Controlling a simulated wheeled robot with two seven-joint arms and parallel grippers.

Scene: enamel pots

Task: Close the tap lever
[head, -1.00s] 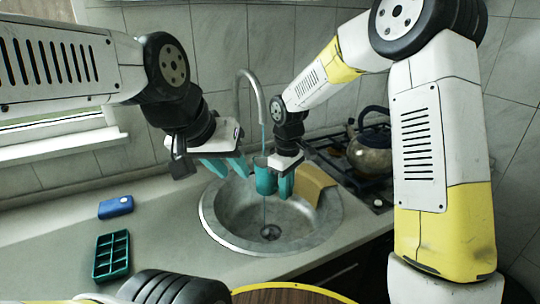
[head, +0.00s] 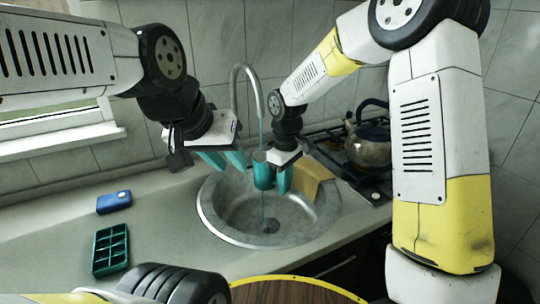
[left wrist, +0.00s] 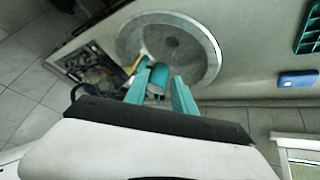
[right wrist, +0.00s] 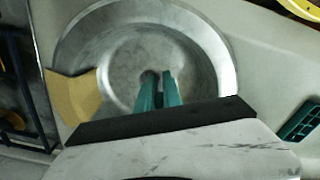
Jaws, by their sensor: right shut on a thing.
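The tap (head: 236,92) is a tall grey curved spout behind the sink (head: 212,222). A thin blue water stream (head: 262,134) runs down from it, and a stream also shows below the cup, towards the drain. I cannot make out the tap lever; the tap's base is hidden behind my left gripper. My left gripper (head: 224,160) is open beside the tap, its teal fingers apart; they also show in the left wrist view (left wrist: 160,90). My right gripper (head: 283,180) is shut on a teal cup (head: 263,172) under the spout, above the basin.
A tan board-like piece (head: 312,174) leans at the sink's right side. A kettle (head: 368,148) stands on the stove at the right. A blue box-shaped thing (head: 114,202) and a green compartment tray (head: 111,250) lie on the left counter. A round brown, yellow-rimmed surface (head: 285,292) is in front.

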